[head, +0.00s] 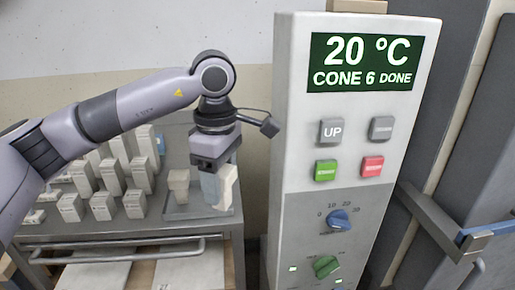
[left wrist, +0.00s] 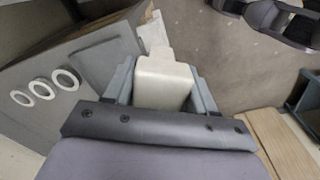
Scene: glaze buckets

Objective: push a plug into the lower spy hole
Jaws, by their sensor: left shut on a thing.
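My left gripper (head: 214,188) points down over the right end of the cart, its fingers shut on a cream plug (head: 228,186). In the left wrist view the same plug (left wrist: 163,82) sits between the two grey fingers, with a narrower end pointing away. I cannot tell whether the held plug still touches the tray. No spy hole can be made out in either view. My right gripper is not in view.
A grey metal cart (head: 130,232) carries several pale labelled blocks (head: 105,206) left of the tray. A tall control panel (head: 300,150) stands close right of the gripper. A handle bar (head: 440,222) juts out at far right. Several white rings (left wrist: 42,88) show in the wrist view.

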